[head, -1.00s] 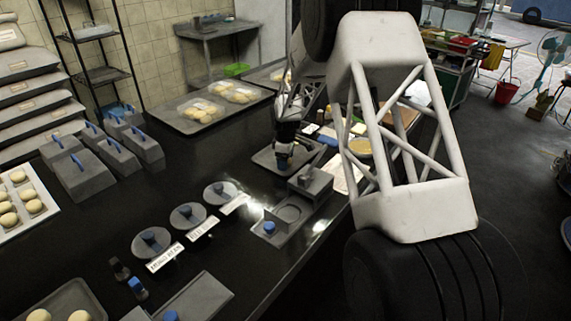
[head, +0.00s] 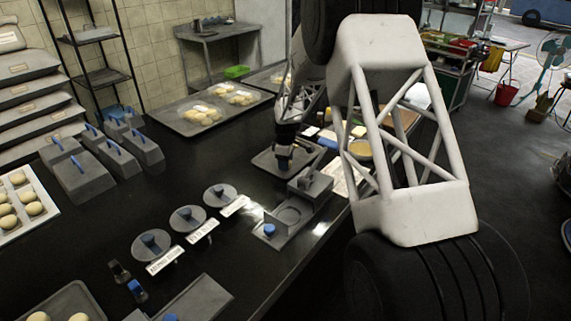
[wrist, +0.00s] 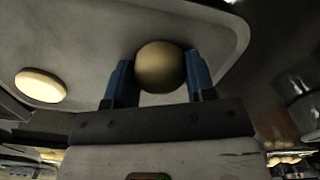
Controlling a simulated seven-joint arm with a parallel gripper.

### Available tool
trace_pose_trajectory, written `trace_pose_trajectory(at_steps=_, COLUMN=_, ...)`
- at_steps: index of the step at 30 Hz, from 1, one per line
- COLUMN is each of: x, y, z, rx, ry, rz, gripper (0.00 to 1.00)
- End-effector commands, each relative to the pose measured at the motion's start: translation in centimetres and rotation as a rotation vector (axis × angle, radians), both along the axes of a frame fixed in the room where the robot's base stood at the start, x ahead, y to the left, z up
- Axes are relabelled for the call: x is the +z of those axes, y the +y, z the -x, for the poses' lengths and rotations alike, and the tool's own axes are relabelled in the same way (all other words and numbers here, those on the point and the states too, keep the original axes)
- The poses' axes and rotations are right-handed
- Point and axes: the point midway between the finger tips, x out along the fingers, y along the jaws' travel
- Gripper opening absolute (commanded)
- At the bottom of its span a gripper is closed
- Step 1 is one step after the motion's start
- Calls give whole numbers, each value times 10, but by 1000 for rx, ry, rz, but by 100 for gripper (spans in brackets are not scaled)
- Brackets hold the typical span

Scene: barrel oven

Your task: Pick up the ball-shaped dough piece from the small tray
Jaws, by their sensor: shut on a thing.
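The ball-shaped dough piece (wrist: 160,67) is pale tan and sits between the two blue fingers of my gripper (wrist: 159,82) in the wrist view. My gripper is shut on it, with one finger on each side. The small grey tray (wrist: 90,40) fills the background behind it. A flatter, round dough piece (wrist: 40,86) lies on this tray to the left, apart from the fingers. In the head view my gripper (head: 284,163) is over the small tray (head: 263,160), and the ball is too small to make out. I cannot tell whether the ball still touches the tray.
A grey block-like stand (head: 310,184) is just in front of the small tray. A larger tray with dough (head: 185,122) lies behind.

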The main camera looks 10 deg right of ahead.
Motion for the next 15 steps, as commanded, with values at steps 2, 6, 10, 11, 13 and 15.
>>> trace_pose_trajectory(at_steps=2, x=4, y=0, z=0, rx=0, ry=-1, rz=-1, gripper=27)
trace_pose_trajectory(at_steps=6, x=15, y=0, z=0, rx=0, ry=-2, rz=0, gripper=27)
trace_pose_trajectory(at_steps=10, x=31, y=0, z=0, rx=0, ry=-2, rz=0, gripper=27)
trace_pose_trajectory(at_steps=11, x=35, y=0, z=0, rx=0, ry=-2, rz=0, gripper=27)
trace_pose_trajectory(at_steps=13, x=46, y=0, z=0, rx=0, ry=-3, rz=0, gripper=27)
trace_pose_trajectory(at_steps=15, x=57, y=0, z=0, rx=0, ry=-3, rz=0, gripper=27)
